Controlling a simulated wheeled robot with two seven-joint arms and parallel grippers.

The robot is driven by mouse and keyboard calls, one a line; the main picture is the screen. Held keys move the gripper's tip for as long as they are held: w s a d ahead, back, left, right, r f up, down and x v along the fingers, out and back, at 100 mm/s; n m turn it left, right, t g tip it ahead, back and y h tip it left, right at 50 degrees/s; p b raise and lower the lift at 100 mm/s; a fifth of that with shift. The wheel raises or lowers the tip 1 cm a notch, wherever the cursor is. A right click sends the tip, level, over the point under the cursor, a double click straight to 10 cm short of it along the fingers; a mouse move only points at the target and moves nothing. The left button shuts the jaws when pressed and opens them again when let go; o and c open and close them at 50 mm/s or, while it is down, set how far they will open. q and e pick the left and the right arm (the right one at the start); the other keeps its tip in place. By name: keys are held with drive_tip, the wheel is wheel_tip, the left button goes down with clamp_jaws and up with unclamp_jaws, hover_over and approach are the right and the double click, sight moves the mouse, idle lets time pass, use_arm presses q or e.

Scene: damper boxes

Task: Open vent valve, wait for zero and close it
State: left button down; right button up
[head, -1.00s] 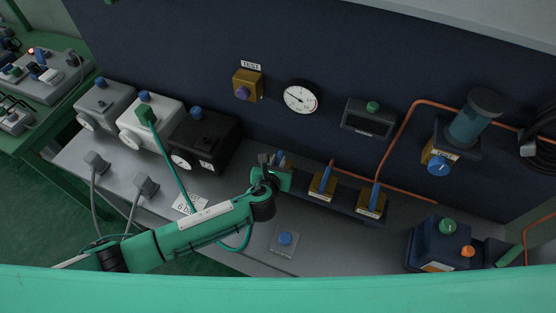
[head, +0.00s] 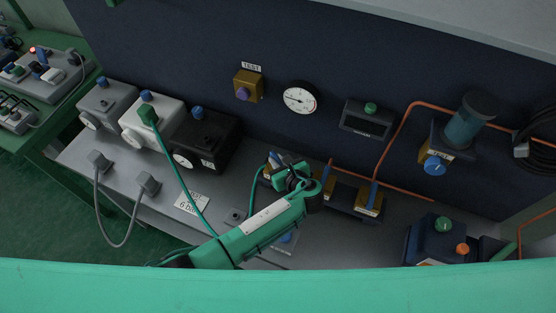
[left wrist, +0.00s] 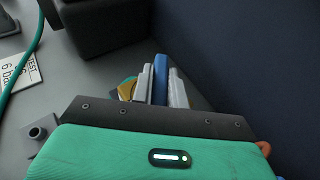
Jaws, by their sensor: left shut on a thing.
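Three brass valves with blue levers stand on a dark block: a left one (head: 268,173), a middle one (head: 327,187) and a right one (head: 369,204). My left gripper (head: 274,160) is at the left valve. In the left wrist view its two pale fingers (left wrist: 160,82) are closed on either side of that valve's blue lever (left wrist: 160,75). The gripper hides much of the valve, and its label cannot be read. The round dial gauge (head: 299,98) on the wall has its needle toward the left of the face. My right gripper is not in view.
A grey, a white and a black box (head: 207,140) stand left of the valves, with a green cable on the white one. A blue push button (head: 288,237) is partly behind my arm. A navy box (head: 436,240) with knobs is at right.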

use_arm(q)
drive_tip(key=shift+n+y, duration=0.3)
drive_tip(key=shift+y, duration=0.1)
drive_tip(key=c, duration=1.4)
unclamp_jaws()
drive_tip(key=shift+s+d+r, duration=0.1)
drive_tip(key=shift+s+d, duration=0.25)
drive_tip(key=shift+s, duration=0.1)
drive_tip(key=shift+r+b+v, duration=0.15)
drive_tip(key=shift+b+v, duration=0.75)
drive_tip(key=shift+v, duration=2.25)
drive_tip(key=shift+r+b+v, duration=0.15)
drive_tip(key=shift+b+v, duration=0.7)
drive_tip(key=shift+v, duration=2.35)
drive_tip(key=shift+w+a, duration=0.1)
